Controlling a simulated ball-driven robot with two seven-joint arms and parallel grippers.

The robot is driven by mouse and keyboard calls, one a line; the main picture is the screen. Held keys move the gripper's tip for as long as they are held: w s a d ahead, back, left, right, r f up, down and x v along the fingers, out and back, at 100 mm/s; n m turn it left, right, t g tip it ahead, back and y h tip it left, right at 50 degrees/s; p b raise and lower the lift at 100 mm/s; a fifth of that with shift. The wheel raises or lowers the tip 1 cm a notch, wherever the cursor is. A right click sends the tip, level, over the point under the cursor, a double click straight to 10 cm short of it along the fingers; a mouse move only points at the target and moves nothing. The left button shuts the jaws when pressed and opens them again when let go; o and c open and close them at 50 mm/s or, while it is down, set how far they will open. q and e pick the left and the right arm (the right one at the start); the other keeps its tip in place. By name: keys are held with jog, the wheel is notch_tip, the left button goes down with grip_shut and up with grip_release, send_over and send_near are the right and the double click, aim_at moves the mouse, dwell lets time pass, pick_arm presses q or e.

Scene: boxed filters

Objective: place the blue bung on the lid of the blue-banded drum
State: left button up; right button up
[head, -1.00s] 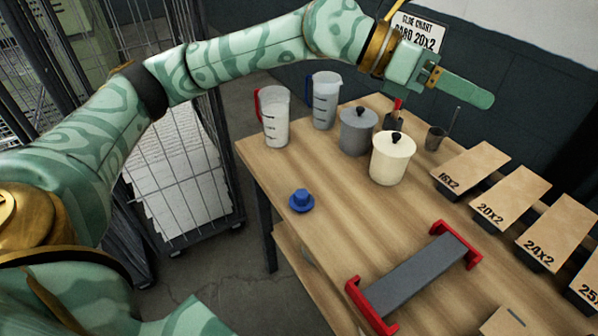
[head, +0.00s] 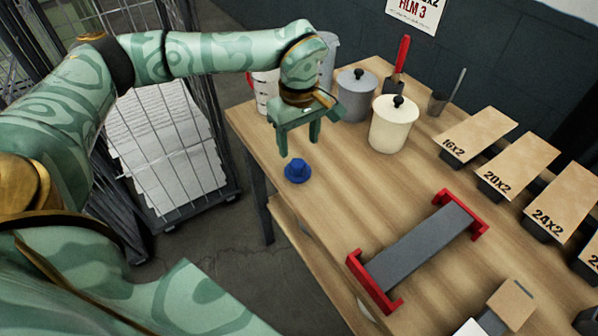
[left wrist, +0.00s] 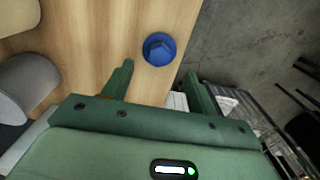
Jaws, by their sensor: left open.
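The blue bung (head: 297,172) stands on the wooden table near its left edge, a hexagonal plug on a wider round flange. It also shows in the left wrist view (left wrist: 159,49). My left gripper (head: 299,148) points down just above and behind the bung, its two fingers apart and empty. In the left wrist view the bung lies just beyond the gap between the fingertips (left wrist: 160,73), not between them. No blue-banded drum shows in these frames. My right gripper is not in view.
A grey lidded pot (head: 356,97), a cream lidded pot (head: 391,127) and measuring jugs (head: 262,92) stand behind. A grey rack with red ends (head: 418,243) lies at the front. The table between bung and rack is clear.

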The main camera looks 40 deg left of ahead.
aim_at(298, 163)
pick_arm(q)
jog(key=f, duration=0.2)
jog(key=f+b, duration=0.1)
jog(key=f, duration=0.1)
jog(key=f+b, duration=0.1)
jog(key=f, duration=0.2)
jog(key=shift+w+a, duration=0.1)
jog(key=shift+a, duration=0.15)
jog(key=shift+r, duration=0.1)
jog(key=c, duration=1.1)
jog(key=shift+c, duration=0.2)
